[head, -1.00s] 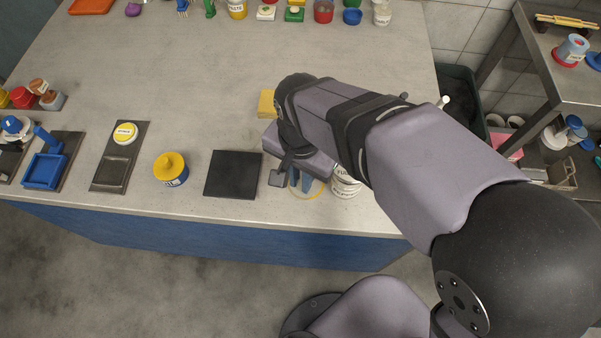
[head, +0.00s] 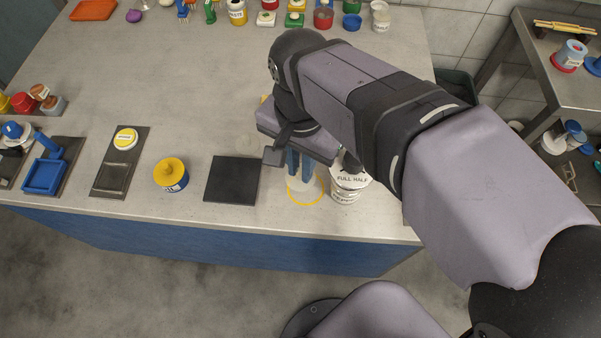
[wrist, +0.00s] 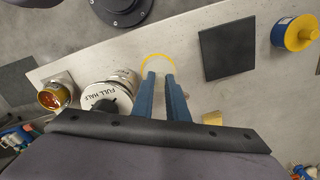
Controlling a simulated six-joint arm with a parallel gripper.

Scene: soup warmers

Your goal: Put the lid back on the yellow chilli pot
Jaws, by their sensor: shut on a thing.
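My gripper (head: 299,180) has two blue fingers, close together and pointing down over the counter. They also show in the wrist view (wrist: 161,76). At their tips is a thin yellow ring (wrist: 157,55) around a see-through middle, which looks like a clear lid with a yellow rim; it also shows in the head view (head: 305,204). The fingers appear shut on this lid; the grip point is hard to see. An open pot (wrist: 52,98) with orange-brown contents, apparently the chilli pot, stands at the left of the wrist view. My arm hides it in the head view.
A white pot marked FULL HALF (head: 351,182) stands beside the fingers, between them and the open pot; it has a dark knob. A black mat (head: 231,181) and a blue jar with yellow top (head: 170,175) are left. The counter's front edge is close.

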